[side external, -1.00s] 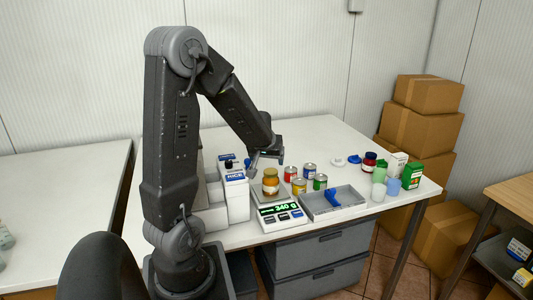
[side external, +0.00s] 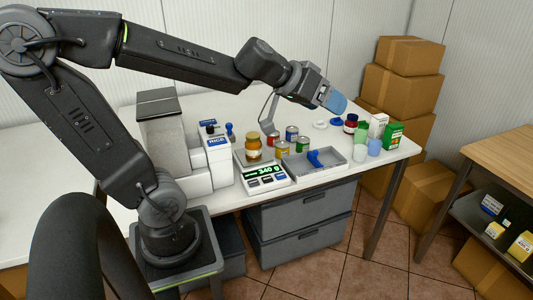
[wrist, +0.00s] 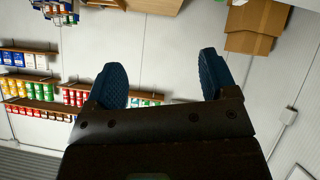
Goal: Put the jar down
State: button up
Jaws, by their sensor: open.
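The jar (side external: 253,150), amber with a yellow-orange lid, stands upright on the plate of the scale (side external: 264,181), whose green display reads 340 g. My gripper (side external: 335,101) is apart from the jar, raised to its upper right above the far side of the table. In the wrist view its two blue-padded fingers (wrist: 160,72) are spread wide with nothing between them. The jar is not in the wrist view.
Several cans (side external: 283,149) stand right of the jar. A grey tray (side external: 335,168) with a blue item lies in front of them. Cups and boxes (side external: 393,135) stand at the right end. Cardboard boxes (side external: 404,92) are stacked behind.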

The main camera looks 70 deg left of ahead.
jog(key=s+d+f+m+g+h, duration=0.1)
jog(key=s+d+m+g+h, duration=0.15)
jog(key=s+d, duration=0.4)
jog(key=s+f+g+y, duration=0.3)
jog(key=s+f, duration=0.1)
jog(key=s, duration=0.4)
jog(key=shift+s+f+y, duration=0.15)
jog(key=shift+s+y, duration=0.2)
